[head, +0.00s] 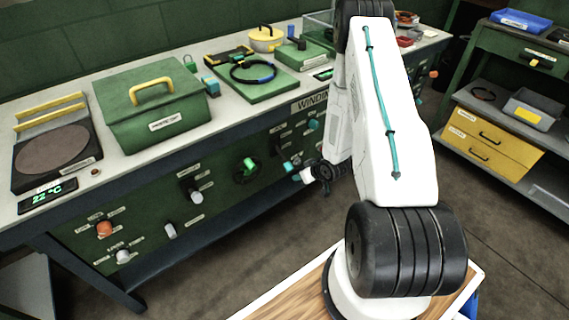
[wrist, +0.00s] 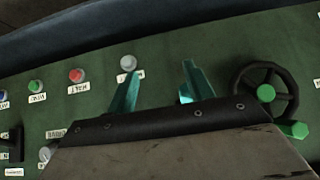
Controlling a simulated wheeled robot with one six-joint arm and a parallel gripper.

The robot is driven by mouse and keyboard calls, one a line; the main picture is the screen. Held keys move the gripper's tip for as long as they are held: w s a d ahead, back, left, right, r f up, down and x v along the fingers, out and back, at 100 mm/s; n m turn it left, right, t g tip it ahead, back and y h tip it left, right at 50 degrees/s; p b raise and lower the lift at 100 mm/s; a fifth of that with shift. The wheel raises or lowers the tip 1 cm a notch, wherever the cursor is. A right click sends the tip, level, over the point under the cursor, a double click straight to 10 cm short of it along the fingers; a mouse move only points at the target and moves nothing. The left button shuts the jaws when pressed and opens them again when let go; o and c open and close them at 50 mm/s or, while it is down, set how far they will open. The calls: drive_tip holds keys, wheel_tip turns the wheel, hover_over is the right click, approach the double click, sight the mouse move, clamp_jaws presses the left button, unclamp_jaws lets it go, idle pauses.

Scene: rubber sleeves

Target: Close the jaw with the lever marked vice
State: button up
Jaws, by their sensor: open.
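My gripper (head: 294,172) is open and empty in front of the green front panel (head: 150,215) of the bench. In the wrist view its two teal fingers stand apart, and the gripper (wrist: 161,70) faces the panel with a pale round knob (wrist: 128,62) just beyond the left fingertip. A black handwheel (wrist: 280,78) with a green hub is right of the fingers. A black T-shaped lever (wrist: 14,140) shows at the left edge. I cannot read which lever is marked vice, and I cannot make out its jaw.
Red (wrist: 76,75) and green (wrist: 37,86) buttons sit left of the fingers. In the head view, an orange knob (head: 104,229) is low on the panel. A green box (head: 150,112) stands on the bench. A shelf with yellow drawers (head: 490,140) is at right; floor lies between.

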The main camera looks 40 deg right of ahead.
sight(285, 163)
drive_tip(key=w+a+t, duration=0.1)
drive_tip(key=w+t, duration=0.1)
drive_tip(key=t, duration=0.1)
drive_tip(key=w+a+r+t+y, duration=0.1)
drive_tip(key=w+t, duration=0.2)
drive_tip(key=w+a+r+t, duration=0.1)
drive_tip(key=w+t, duration=0.1)
drive_tip(key=t, duration=0.1)
drive_tip(key=shift+w+a+m+y, duration=0.25)
drive_tip(key=shift+a+m+y, duration=0.05)
drive_tip(key=shift+a, duration=0.1)
drive_tip(key=shift+c, duration=0.3)
clamp_jaws()
